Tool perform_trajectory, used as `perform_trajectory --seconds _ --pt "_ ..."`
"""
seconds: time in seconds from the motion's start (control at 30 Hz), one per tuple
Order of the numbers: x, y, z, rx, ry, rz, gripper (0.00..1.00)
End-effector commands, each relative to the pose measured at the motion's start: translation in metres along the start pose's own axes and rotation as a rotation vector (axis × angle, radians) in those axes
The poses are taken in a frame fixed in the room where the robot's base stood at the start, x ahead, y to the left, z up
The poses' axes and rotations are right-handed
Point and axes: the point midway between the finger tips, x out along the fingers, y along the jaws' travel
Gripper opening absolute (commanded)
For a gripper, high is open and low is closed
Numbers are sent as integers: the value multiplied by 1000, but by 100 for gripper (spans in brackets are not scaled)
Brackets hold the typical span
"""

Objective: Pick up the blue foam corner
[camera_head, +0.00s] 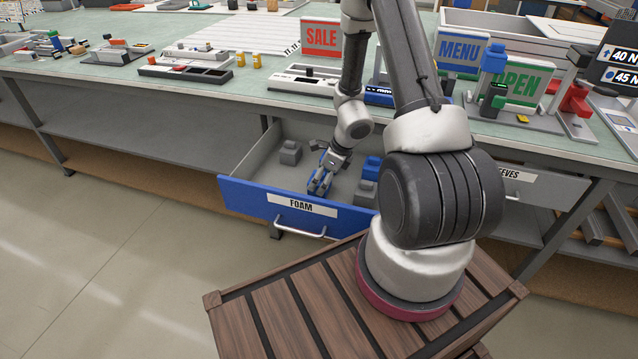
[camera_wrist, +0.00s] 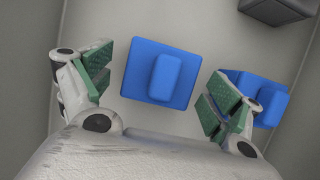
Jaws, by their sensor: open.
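A blue foam corner (camera_wrist: 146,91), a square plate with a raised block on it, lies on the drawer floor between my gripper's fingers in the wrist view. My gripper (camera_wrist: 158,88) is open, with a gap on both sides of that piece; I see no contact. A second blue foam corner (camera_wrist: 270,104) lies to the right, partly hidden behind the right finger. In the head view my gripper (camera_head: 321,181) is down inside the open drawer labelled FOAM (camera_head: 262,200). A blue piece (camera_head: 371,168) shows to its right; the piece under the gripper is mostly hidden.
A grey foam piece (camera_head: 289,153) sits at the drawer's back left, and another grey piece (camera_head: 365,193) is near the front right. The drawer walls enclose the gripper. The workbench (camera_head: 190,112) above carries trays and SALE (camera_head: 321,38), MENU and OPEN signs.

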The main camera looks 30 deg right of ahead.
Motion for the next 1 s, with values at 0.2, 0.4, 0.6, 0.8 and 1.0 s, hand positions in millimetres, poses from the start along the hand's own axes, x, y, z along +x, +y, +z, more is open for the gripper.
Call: perform_trajectory --seconds 0.2,0.4,0.6,0.8,1.0 --pt "12 0 0 -1 0 -1 91" --pt "12 0 0 -1 0 -1 78" --pt "12 0 0 -2 0 0 52" --pt "12 0 0 -2 0 0 52" --pt "6 0 3 -4 -1 -1 52"
